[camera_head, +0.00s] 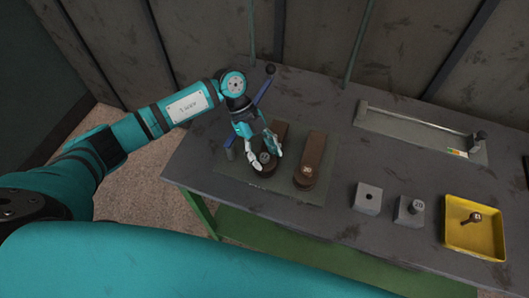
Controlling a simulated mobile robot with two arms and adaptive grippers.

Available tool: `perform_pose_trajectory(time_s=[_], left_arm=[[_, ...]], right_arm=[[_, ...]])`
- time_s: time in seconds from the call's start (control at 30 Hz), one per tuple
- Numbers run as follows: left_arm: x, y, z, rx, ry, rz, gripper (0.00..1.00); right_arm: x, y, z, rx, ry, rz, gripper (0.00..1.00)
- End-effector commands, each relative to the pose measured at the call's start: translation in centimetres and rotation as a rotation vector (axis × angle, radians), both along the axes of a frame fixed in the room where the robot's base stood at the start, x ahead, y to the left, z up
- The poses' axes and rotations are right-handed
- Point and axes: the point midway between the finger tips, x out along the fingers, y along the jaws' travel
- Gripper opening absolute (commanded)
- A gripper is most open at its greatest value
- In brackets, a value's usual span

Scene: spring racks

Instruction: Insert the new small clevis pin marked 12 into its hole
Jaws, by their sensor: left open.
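My left gripper (264,158) is open, its fingertips low over the mat around a dark round piece (266,158) with a pale mark; I cannot tell whether they touch it. A grey block (368,197) has an empty dark hole in its top. Another grey block (405,211) beside it bears a round-headed pin (417,205) with a number that looks like 20. A small dark pin (472,218) with a pale label lies in the yellow tray (450,239); its number is too small to read surely. My right gripper is not in view.
A dark brown lever-like part (313,152) with a numbered round end lies on the greenish mat (280,192). A blue rod with a black knob (270,70) rises behind my gripper. A long grey fixture (420,128) stands at the back of the dark table (345,222).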

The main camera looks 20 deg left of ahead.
Motion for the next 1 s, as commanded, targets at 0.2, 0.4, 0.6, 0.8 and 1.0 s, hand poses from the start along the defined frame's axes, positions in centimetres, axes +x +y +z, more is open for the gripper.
perform_pose_trajectory(time_s=[0.2,0.4,0.6,0.8,1.0], left_arm=[[0.0,0.1,0.1,0.002,0.001,0.000,0.50],[0.8,1.3,2.2,0.001,-0.004,0.002,0.50],[1.9,3.4,5.8,0.002,-0.004,0.003,0.50],[2.7,5.0,8.8,0.001,-0.002,0.002,0.50],[3.0,5.7,10.0,0.000,0.000,0.000,0.50]], right_arm=[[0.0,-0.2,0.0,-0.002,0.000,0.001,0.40],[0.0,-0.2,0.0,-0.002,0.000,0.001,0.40],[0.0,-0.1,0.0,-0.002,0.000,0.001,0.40],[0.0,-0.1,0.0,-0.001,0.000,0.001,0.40],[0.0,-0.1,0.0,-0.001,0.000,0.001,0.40]])
